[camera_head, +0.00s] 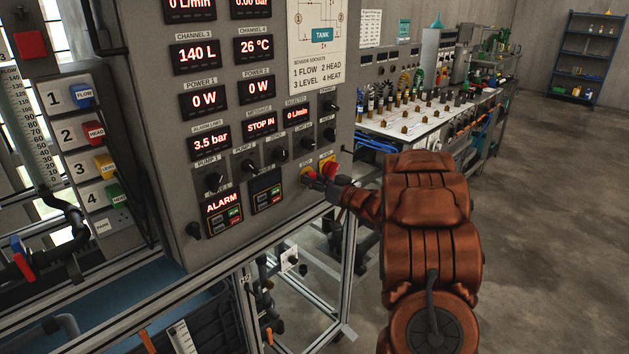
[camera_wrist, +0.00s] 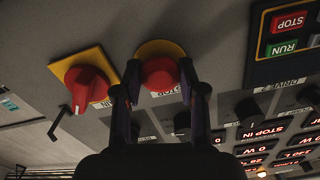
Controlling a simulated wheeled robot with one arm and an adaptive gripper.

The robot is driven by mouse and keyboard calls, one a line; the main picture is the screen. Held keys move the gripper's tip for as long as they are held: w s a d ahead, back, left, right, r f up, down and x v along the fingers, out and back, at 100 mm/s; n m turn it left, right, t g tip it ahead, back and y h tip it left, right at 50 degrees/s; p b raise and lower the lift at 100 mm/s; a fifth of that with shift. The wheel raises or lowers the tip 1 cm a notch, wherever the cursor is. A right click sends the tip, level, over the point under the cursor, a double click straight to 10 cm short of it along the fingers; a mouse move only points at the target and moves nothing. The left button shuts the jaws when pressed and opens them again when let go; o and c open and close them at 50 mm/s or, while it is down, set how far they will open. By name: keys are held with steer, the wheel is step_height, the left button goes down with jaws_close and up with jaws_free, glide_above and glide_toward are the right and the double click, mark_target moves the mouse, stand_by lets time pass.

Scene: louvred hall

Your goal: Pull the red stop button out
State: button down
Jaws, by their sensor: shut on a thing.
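The red stop button (camera_wrist: 158,74) sits on a round yellow plate on the grey control panel (camera_head: 172,130). In the wrist view my gripper (camera_wrist: 157,82) has its two dark fingers closed on the sides of the button. In the head view my gripper (camera_head: 325,182) reaches the panel's lower right corner, and its fingers and wrist hide much of the button there. I cannot tell how far the button stands out from its plate.
A red rotary switch (camera_wrist: 87,88) on a yellow square plate is close beside the button. Black knobs and a drive unit with STOP and RUN keys (camera_wrist: 285,32) are on the other side. A bench (camera_head: 425,120) with fittings stands behind my arm. Open floor (camera_head: 550,190) lies to the right.

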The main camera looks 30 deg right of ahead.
steer(key=shift+s+d+p, duration=0.15)
steer(key=shift+s+p, duration=0.2)
steer(key=shift+s, duration=0.1)
steer(key=c, duration=0.8)
jaws_free()
steer(key=shift+s, duration=0.1)
steer(key=shift+c, duration=0.2)
steer(key=shift+o, duration=1)
steer(key=v, duration=1.2)
